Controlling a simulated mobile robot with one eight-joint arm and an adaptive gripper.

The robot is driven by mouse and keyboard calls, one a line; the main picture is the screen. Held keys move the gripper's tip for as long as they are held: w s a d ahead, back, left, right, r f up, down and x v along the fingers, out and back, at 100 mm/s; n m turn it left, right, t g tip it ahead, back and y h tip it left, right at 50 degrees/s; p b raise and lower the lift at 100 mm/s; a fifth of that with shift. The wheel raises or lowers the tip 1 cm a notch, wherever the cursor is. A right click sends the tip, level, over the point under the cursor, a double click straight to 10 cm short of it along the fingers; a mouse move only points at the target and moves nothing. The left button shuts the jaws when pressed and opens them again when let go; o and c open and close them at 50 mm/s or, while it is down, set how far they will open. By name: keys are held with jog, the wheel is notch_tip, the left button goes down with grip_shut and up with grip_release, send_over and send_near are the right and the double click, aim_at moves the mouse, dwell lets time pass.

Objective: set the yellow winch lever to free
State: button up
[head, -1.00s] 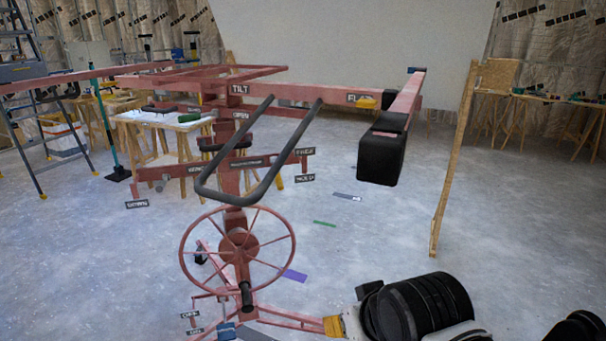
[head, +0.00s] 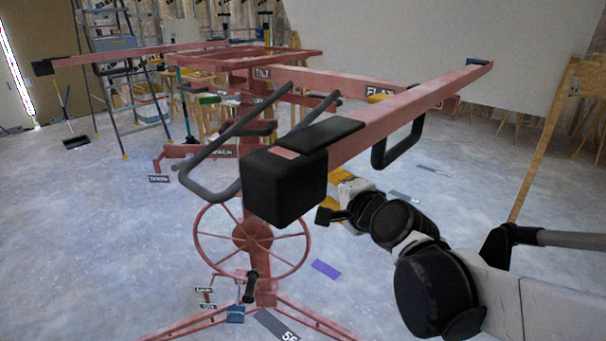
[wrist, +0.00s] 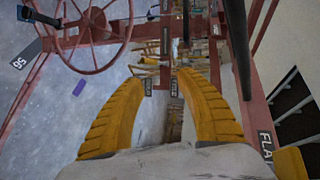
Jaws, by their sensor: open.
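My gripper (head: 333,190) reaches left toward the red stand of the panel lift. Its two yellow fingers are apart, with nothing held between them in the wrist view (wrist: 159,80). Two small dark labels (wrist: 173,88) show between the fingertips, too small to read surely. I cannot make out the yellow winch lever for certain. In the head view the black block on the lift's arm (head: 285,186) hides part of the stand. A yellow knob (head: 379,98) sits beside the FLAT label, and also shows at the wrist view's lower right (wrist: 291,164).
The red spoked wheel (head: 252,236) stands low on the mast. A red beam (head: 415,107) crosses above my gripper, with a dark loop handle (head: 400,150) hanging below. A wooden post (head: 543,140) is at right.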

jog(key=w+a+m+t, duration=0.3)
jog(key=w+a+m, duration=0.1)
jog(key=w+m, duration=0.35)
jog(key=w+a+f+m+t+h, duration=0.1)
jog(key=w+f+m+h, duration=0.1)
jog(key=w+f+m, duration=0.35)
jog(key=w+a+f+m+t+h, duration=0.1)
jog(key=w+a+f+m+h, duration=0.15)
jog(key=f+m, duration=0.65)
jog(key=w, duration=0.3)
jog(key=w+r+m+p, duration=0.1)
jog(key=w, duration=0.3)
jog(key=w+r+m, duration=0.1)
jog(key=w, duration=0.3)
jog(key=shift+a+r+p, duration=0.1)
jog(key=shift+r+p, duration=0.05)
jog(key=shift+p, duration=0.15)
jog(key=shift+s, duration=0.1)
